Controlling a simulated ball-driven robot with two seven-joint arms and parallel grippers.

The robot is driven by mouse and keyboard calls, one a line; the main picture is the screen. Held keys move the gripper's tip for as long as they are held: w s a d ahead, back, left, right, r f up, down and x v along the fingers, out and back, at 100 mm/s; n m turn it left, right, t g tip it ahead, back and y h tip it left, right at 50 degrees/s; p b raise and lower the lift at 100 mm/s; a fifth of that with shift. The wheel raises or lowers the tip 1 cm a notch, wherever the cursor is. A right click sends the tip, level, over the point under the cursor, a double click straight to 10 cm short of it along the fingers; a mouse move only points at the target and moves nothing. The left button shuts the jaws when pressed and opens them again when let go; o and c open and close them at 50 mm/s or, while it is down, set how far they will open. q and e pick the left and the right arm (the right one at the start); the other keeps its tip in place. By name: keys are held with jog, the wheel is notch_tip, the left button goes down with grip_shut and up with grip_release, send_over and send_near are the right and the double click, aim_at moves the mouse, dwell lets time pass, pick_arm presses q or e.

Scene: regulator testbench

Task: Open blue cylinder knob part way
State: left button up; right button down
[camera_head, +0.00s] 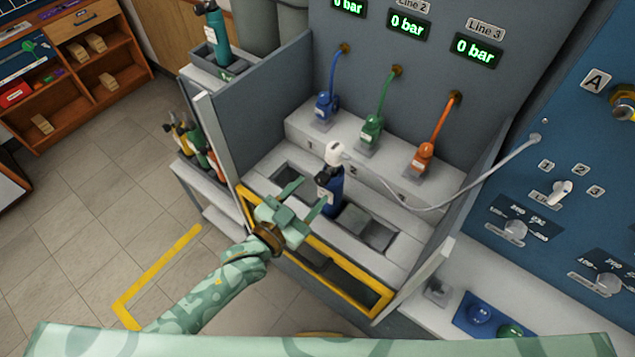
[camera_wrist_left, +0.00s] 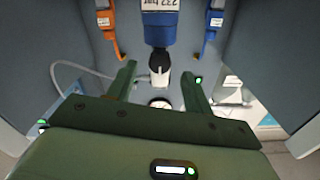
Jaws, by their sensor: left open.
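The blue cylinder (camera_head: 332,197) stands upright in a slot of the testbench, with a dark knob (camera_head: 323,174) near its top and a white connector (camera_head: 334,153) above it. My left gripper (camera_head: 312,196) is open, its fingers pointing toward the cylinder from the front left. In the left wrist view, the labelled blue cylinder (camera_wrist_left: 160,30) shows at the top, with a black knob (camera_wrist_left: 159,62) and white connector (camera_wrist_left: 160,82) below. The knob lies in line with the gap between the open fingers (camera_wrist_left: 159,72); contact cannot be told. My right gripper is out of view.
A yellow-edged frame (camera_head: 335,283) runs along the bench front. Blue (camera_head: 325,107), green (camera_head: 371,129) and orange (camera_head: 423,156) hose fittings stand behind the cylinder. A pale hose (camera_head: 455,202) runs from the connector to the blue panel (camera_head: 560,130). Three displays read 0 bar.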

aim_at(319, 183)
pick_arm(q)
jog(key=shift+x, duration=2)
jog(key=c, duration=1)
jog(key=shift+n, duration=0.4)
jog(key=n+p, duration=0.1)
jog(key=n, duration=0.1)
jog(key=shift+n, duration=0.3)
jog(key=shift+n+p, duration=0.6)
jog(key=shift+n, duration=1.6)
